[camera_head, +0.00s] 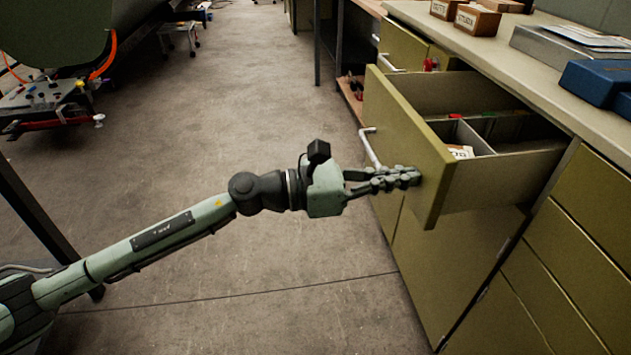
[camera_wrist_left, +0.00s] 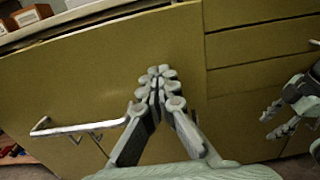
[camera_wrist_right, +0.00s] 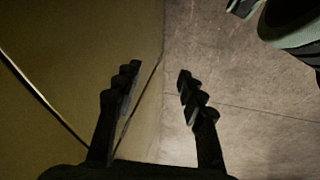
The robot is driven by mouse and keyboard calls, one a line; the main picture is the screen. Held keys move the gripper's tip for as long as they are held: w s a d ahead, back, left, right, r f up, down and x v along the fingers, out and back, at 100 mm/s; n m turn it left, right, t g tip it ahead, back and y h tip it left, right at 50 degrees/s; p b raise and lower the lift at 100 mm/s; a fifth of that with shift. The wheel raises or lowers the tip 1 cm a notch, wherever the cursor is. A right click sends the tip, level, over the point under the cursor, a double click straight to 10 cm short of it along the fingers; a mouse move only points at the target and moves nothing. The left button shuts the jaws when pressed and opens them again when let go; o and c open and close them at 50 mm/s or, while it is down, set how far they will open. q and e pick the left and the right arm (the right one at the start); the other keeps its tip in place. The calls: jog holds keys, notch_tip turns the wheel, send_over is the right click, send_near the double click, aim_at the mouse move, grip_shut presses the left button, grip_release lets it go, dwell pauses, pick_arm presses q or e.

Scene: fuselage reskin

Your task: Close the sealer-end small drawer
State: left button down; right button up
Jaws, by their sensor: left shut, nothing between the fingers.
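The small drawer (camera_head: 410,135) is pulled out of the olive cabinet, its front standing well clear of the cabinet face. It has a white bar handle (camera_head: 370,148) and grey dividers inside. My left gripper (camera_head: 415,177) is shut and empty, its fingertips at the drawer front to the right of the handle. In the left wrist view the fingertips (camera_wrist_left: 158,72) lie over the drawer front (camera_wrist_left: 90,80); I cannot tell whether they touch it. My right gripper (camera_wrist_right: 155,80) is open and empty, low beside an olive panel (camera_wrist_right: 70,70). It also shows at the right edge of the left wrist view (camera_wrist_left: 275,120).
The countertop (camera_head: 510,60) above holds small labelled boxes (camera_head: 477,19) and a blue case (camera_head: 597,82). Another drawer (camera_head: 402,45) with a handle is behind the open one. A wheeled stand (camera_head: 50,105) is at the far left. The floor (camera_head: 230,120) between is clear.

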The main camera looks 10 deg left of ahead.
pick_arm(q)
jog(key=p+x, duration=0.1)
jog(key=x, duration=0.8)
jog(key=shift+w+d+r, duration=0.1)
jog(key=shift+w+d, duration=0.05)
jog(key=shift+d, duration=0.15)
jog(key=x, duration=0.9)
jog(key=shift+d+f, duration=0.2)
jog(key=shift+d, duration=0.05)
jog(key=shift+w+d, duration=0.25)
jog(key=shift+d, duration=0.25)
jog(key=shift+r, duration=0.15)
pick_arm(e)
jog(key=shift+w+a+f, duration=0.1)
jog(key=shift+w+f, duration=0.1)
jog(key=shift+f, duration=0.4)
jog(key=shift+w+a+f, duration=0.1)
jog(key=shift+w+f, duration=0.1)
jog(key=shift+f, duration=0.4)
pick_arm(q)
jog(key=shift+r, duration=0.1)
jog(key=shift+b, duration=0.3)
pick_arm(e)
jog(key=shift+f, duration=0.1)
